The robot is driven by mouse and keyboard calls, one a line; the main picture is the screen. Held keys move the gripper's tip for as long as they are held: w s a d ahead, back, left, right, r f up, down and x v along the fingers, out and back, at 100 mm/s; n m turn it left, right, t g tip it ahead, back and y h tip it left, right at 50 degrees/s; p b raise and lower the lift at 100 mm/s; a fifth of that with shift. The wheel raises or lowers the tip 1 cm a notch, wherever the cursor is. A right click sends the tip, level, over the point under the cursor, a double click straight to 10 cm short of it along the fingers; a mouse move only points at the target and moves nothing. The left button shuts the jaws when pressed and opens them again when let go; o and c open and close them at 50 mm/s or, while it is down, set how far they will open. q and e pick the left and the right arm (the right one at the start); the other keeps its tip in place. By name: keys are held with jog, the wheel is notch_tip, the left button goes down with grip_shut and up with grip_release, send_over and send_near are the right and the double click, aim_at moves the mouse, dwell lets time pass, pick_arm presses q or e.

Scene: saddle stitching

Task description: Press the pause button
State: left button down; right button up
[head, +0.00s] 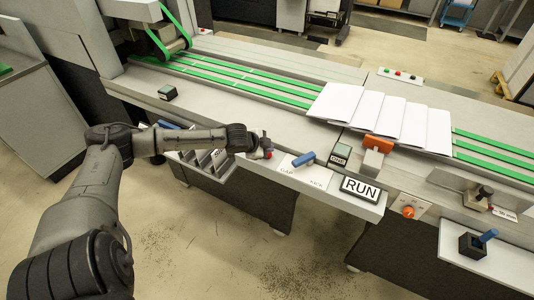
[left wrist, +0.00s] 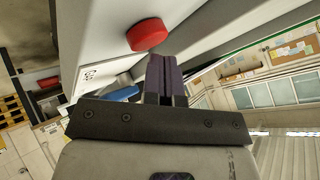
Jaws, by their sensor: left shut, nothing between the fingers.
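A round red button (head: 268,154) sits on the front control ledge (head: 332,197), partly hidden by my left gripper in the head view. It shows large in the left wrist view (left wrist: 146,34), just beyond my fingertips. No word reading "pause" can be made out on it. My left gripper (head: 262,147) is shut and empty, with its tips right beside the button. In the left wrist view the dark closed fingers (left wrist: 160,65) point at the button's lower edge; I cannot tell whether they touch it. My right gripper is out of view.
A blue-handled lever (head: 304,158), a RUN sign (head: 360,189) and an orange block (head: 378,147) stand right of the button. Folded white sheets (head: 380,115) lie across the green belts (head: 240,84). An orange knob (head: 408,212) is on the front panel.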

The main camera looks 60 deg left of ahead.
pick_arm(q)
jog(key=shift+f, duration=0.15)
jog(key=shift+f, duration=0.4)
dwell(0.5)
jog(key=shift+r, duration=0.15)
dwell(0.3)
jog(key=shift+r+p, duration=0.85)
jog(key=shift+p, duration=0.55)
jog(key=shift+r+p, duration=0.75)
jog(key=shift+p, duration=0.15)
notch_tip(320, 180, up, 4)
jog(key=p, duration=0.4)
jog(key=shift+f, duration=0.25)
